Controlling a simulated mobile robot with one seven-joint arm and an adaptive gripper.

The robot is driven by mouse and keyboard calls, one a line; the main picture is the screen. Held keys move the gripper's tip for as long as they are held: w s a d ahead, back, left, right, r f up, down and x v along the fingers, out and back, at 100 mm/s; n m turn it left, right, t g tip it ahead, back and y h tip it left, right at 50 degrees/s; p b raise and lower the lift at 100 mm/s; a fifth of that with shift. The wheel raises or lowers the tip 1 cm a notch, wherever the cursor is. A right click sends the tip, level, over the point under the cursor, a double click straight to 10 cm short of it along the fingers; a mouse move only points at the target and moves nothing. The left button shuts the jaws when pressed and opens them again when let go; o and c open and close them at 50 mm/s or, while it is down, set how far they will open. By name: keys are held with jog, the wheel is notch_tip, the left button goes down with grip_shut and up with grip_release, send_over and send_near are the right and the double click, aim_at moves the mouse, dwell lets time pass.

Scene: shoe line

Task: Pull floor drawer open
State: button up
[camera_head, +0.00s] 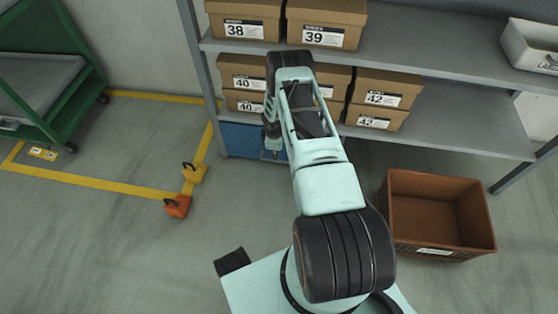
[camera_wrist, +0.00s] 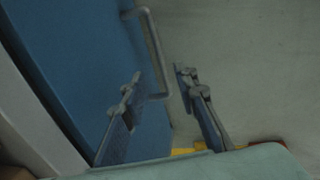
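The floor drawer is blue and sits low under the shelf rack; its front (camera_head: 238,140) shows in the head view left of my gripper (camera_head: 273,148), and my arm hides part of it. In the wrist view the blue drawer front (camera_wrist: 75,55) fills the left, with a grey bar handle (camera_wrist: 152,40) standing out from it. My gripper (camera_wrist: 160,78) is open, one finger on each side of the lower part of the handle in the picture. I see no firm contact, and I cannot tell how deep the handle lies between the fingers.
Shoe boxes (camera_head: 245,20) stand on the grey shelves (camera_head: 455,118) above the drawer. A brown crate (camera_head: 440,190) is on the floor at right. A yellow padlock-like block (camera_head: 194,173) and an orange one (camera_head: 177,206) lie at left near a green cart (camera_head: 85,85). Floor between is clear.

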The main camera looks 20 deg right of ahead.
jog(key=f+b, duration=0.1)
jog(key=f, duration=0.1)
jog(key=w+f+b, duration=0.1)
jog(key=f, duration=0.2)
jog(key=d+f+b, duration=0.1)
jog(key=f, duration=0.2)
jog(key=shift+w, duration=0.15)
grip_shut()
